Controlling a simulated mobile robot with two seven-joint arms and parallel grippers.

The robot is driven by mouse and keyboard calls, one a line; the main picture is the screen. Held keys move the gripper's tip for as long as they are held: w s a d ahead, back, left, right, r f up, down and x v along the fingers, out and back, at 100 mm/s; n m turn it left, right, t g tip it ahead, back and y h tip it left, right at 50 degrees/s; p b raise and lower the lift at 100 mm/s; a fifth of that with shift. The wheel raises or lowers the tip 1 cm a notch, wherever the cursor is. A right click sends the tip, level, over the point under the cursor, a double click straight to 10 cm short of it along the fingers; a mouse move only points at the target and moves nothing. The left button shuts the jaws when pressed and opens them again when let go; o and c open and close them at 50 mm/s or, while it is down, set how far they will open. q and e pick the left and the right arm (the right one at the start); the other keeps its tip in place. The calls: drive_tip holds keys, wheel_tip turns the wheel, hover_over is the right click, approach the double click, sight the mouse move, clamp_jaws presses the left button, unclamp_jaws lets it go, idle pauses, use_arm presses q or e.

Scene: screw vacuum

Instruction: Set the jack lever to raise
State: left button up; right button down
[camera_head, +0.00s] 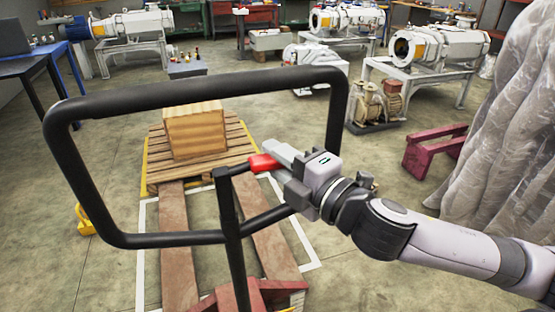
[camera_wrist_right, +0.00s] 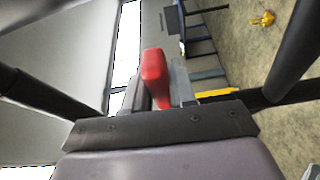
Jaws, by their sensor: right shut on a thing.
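The jack's lever has a red grip (camera_head: 262,163), beside the top of the black upright post (camera_head: 229,215) inside the black handle loop (camera_head: 200,92). My right gripper (camera_head: 278,158) reaches in from the right and is shut on the red lever grip. In the right wrist view the red grip (camera_wrist_right: 155,78) stands up between the gripper's fingers (camera_wrist_right: 165,95). The fingers hide part of the lever. My left gripper is not in view.
A wooden pallet (camera_head: 243,153) with a wooden crate (camera_head: 194,130) lies beyond the handle. Plastic sheeting (camera_head: 510,130) hangs at the right, near a dark red stand (camera_head: 433,150). Vacuum pumps (camera_head: 440,48) stand on frames behind. Bare concrete floor lies around the pallet.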

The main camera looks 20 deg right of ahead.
wheel_tip(320, 180, down, 2)
drive_tip(key=m+b, duration=0.2)
drive_tip(key=b, duration=0.1)
drive_tip(key=shift+f+t, duration=0.15)
drive_tip(key=shift+t, duration=0.25)
drive_tip(key=shift+f+m+b, duration=0.2)
drive_tip(key=shift+m+b, duration=0.4)
drive_tip(key=shift+b, duration=0.1)
drive_tip(key=c, duration=1)
unclamp_jaws()
drive_tip(key=shift+s, duration=0.1)
